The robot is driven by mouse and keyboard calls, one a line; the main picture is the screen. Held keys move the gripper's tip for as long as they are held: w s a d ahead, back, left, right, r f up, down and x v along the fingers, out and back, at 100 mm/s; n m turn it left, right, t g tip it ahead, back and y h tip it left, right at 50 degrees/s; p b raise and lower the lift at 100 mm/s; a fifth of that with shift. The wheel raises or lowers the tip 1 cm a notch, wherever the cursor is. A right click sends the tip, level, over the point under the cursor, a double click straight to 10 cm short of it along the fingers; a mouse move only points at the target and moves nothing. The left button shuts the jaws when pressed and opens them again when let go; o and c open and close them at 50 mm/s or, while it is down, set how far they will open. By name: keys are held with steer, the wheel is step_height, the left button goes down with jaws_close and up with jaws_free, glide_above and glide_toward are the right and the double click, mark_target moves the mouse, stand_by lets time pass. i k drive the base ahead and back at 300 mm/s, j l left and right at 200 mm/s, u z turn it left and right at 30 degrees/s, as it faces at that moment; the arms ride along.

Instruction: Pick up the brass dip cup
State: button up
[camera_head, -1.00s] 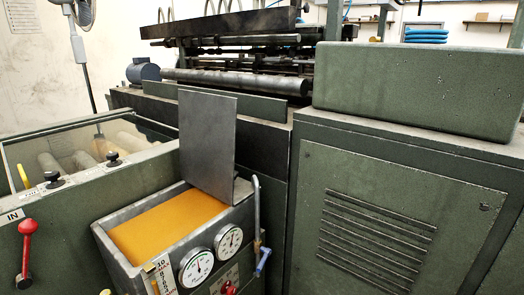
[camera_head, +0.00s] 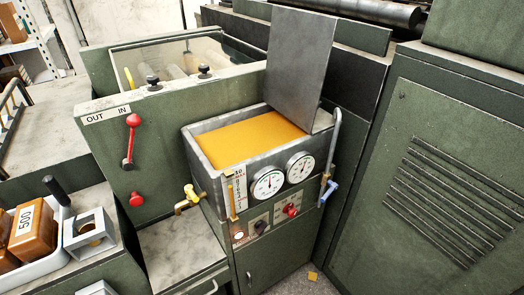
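I cannot pick out the brass dip cup for certain in the head view. A grey square holder (camera_head: 82,226) with a round opening stands at the lower left; something brownish shows inside it, too small to identify. A brass tap (camera_head: 187,200) sticks out from the left side of the grey tank (camera_head: 192,143), which is filled with amber glue. My gripper is not in view.
A white tray (camera_head: 47,263) with amber blocks, one labelled 500, lies left of the holder. A low grey-topped ledge (camera_head: 180,250) is clear below the tap. A raised metal lid (camera_head: 297,60) stands behind the tank. A green cabinet (camera_head: 440,180) fills the right.

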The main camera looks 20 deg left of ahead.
mark_target(51, 183)
steer(key=u, duration=1.6)
